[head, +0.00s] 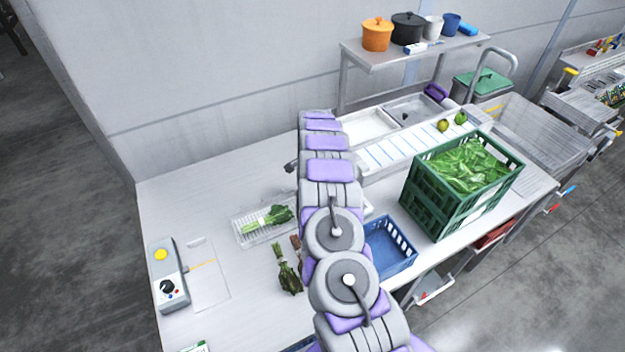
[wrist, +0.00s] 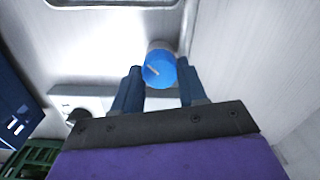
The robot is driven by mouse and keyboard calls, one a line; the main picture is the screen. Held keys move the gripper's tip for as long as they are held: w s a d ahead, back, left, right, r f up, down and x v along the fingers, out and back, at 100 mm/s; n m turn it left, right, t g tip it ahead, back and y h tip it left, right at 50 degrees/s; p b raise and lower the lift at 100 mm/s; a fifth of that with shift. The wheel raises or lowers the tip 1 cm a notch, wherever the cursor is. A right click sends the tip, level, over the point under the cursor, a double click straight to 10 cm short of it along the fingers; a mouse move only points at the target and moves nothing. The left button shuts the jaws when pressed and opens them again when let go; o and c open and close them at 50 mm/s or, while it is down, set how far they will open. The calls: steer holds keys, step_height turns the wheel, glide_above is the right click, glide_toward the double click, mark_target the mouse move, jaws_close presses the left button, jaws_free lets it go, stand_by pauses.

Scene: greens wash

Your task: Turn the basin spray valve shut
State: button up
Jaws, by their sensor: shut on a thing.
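The spray valve's round blue knob (wrist: 158,70) shows in the wrist view, with a pale mark on its face and a grey body behind it. My gripper (wrist: 160,67) has one dark blue finger on each side of the knob and is shut on it. In the head view my own arm reaches toward the back wall and hides the valve and my gripper. The basin (head: 368,126) shows just right of the arm in the head view.
A green crate of leafy greens (head: 431,197) and a blue basket (head: 388,262) stand right of my arm. A wire tray (head: 243,233) of greens lies to the left. A shelf (head: 465,42) with pots rises behind the basins. The counter's left back is clear.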

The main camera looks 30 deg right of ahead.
steer(key=shift+w+r+m, duration=0.1)
steer(key=shift+w+m, duration=0.05)
steer(key=shift+m, duration=0.15)
steer(key=o, duration=1.1)
steer(key=shift+c, duration=0.2)
step_height(320, 180, up, 17)
steer(key=shift+p, duration=0.45)
